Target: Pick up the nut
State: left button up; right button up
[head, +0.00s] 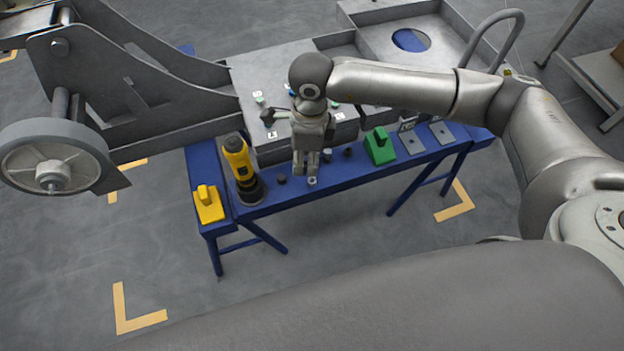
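My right gripper (306,172) points down over the front strip of the blue bench (270,200). Its two fingers show side by side with a narrow gap, and the view does not settle whether they are open or shut. A small light-grey piece, which looks like a nut (312,181), is at the tip of the right-hand finger. It is too small to tell whether it is touched or held. Small dark pieces lie nearby, one left of the gripper (282,180) and one to its right (347,152). My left gripper is not in view.
A yellow-black power tool (240,168) and a yellow block (208,205) stand left of the gripper. A green block (380,146) and grey plates (411,142) stand right. The grey metal chassis (270,75) lies behind, with a wheel (52,160) at far left.

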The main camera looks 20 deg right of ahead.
jog(key=shift+h, duration=0.4)
jog(key=f, duration=0.1)
jog(key=d+f, duration=0.1)
jog(key=f, duration=0.2)
jog(key=shift+w+d+f, duration=0.35)
jog(key=shift+d, duration=0.05)
jog(key=shift+w+f+p, duration=0.2)
jog(key=shift+f+p, duration=0.35)
jog(key=shift+f, duration=2.45)
jog(key=shift+a, duration=0.1)
grip_shut()
